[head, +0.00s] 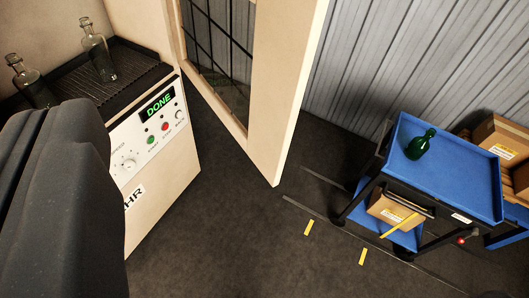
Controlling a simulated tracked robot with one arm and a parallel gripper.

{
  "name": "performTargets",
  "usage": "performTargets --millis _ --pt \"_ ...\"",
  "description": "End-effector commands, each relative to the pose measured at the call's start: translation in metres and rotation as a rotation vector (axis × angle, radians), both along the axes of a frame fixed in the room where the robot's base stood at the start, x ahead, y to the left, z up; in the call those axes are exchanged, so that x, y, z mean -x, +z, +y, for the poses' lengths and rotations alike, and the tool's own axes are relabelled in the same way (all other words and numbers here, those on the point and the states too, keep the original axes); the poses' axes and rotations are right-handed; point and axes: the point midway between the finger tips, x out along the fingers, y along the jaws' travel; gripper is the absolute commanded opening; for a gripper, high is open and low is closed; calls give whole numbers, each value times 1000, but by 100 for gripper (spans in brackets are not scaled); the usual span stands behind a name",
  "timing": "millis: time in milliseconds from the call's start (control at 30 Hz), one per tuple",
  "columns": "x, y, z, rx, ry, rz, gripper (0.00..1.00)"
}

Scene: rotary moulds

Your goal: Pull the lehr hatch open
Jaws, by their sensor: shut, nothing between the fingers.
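The lehr (165,195) is a cream cabinet at the left, with a control panel whose green display reads DONE. Its hatch (285,90), a cream frame around a dark-barred glass pane, stands swung out at the right of the opening. Two clear glass bottles stand on the dark ribbed bed (133,65) inside: one bottle (97,50) towards the back, the other (28,80) at the left edge. My dark grey gripper (48,118) fills the lower left in front of the lehr. It is shut and empty, apart from the hatch, and hides part of the lehr's front.
A blue cart (465,185) with a green bottle (420,144) on top stands at the right, with a cardboard box (390,207) on its lower shelf. More boxes (502,138) stand behind it. Grey floor with yellow marks (309,227) lies clear between lehr and cart.

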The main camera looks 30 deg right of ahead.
Motion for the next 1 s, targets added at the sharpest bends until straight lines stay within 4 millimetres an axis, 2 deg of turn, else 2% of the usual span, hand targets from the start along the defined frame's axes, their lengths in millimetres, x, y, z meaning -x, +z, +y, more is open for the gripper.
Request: performTargets --millis 133,267,433,533,633,767,867,967,1000 --pt "-11 4 8 -61 17 -25 0" --pt "-45 15 34 -283 58 -101 0" --pt "-109 36 62 -799 113 -234 0" --pt "-146 40 64 -1130 112 -303 0" --pt "-183 32 57 -1455 83 -373 0" --pt "-227 2 36 -1849 8 -488 0" --pt "-255 -38 18 -2120 -75 -602 0" --pt "-275 -92 -1 -2351 -173 -753 0" --pt "-280 -117 -8 -2429 -214 -827 0"
